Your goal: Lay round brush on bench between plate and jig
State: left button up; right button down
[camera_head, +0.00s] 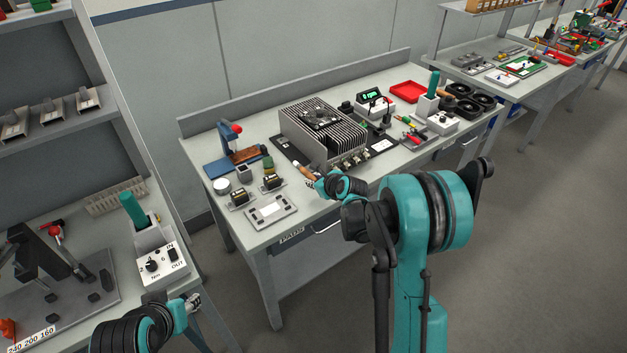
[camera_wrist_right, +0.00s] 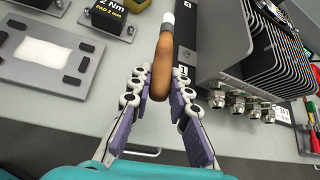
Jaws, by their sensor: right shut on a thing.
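My right gripper (camera_head: 313,181) is shut on the round brush (camera_head: 302,171). In the right wrist view the brush (camera_wrist_right: 164,58) has a brown wooden handle, held between the fingertips (camera_wrist_right: 160,88), and a pale tip pointing away from the gripper. It is over the strip between the grey plate with a white pad (camera_wrist_right: 50,52) and the black-based jig with the finned block (camera_wrist_right: 250,70). I cannot tell whether the brush touches the bench. In the head view the plate (camera_head: 287,207) is left of the brush. My left gripper (camera_head: 193,302) is small at lower left; its jaws are unclear.
Small black blocks (camera_head: 271,182) stand behind the plate. A blue-based stand (camera_head: 217,167) is at the bench's left end. A side bench with a switch box (camera_head: 164,262) is near my left arm.

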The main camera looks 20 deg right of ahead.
jog(key=shift+f+b, duration=2.3)
jog(key=shift+f, duration=0.55)
jog(key=shift+f, duration=0.1)
jog(key=c, duration=1.3)
grip_release()
jog(key=shift+c, duration=0.2)
jog(key=shift+r+p, duration=1.55)
jog(key=shift+r, duration=1)
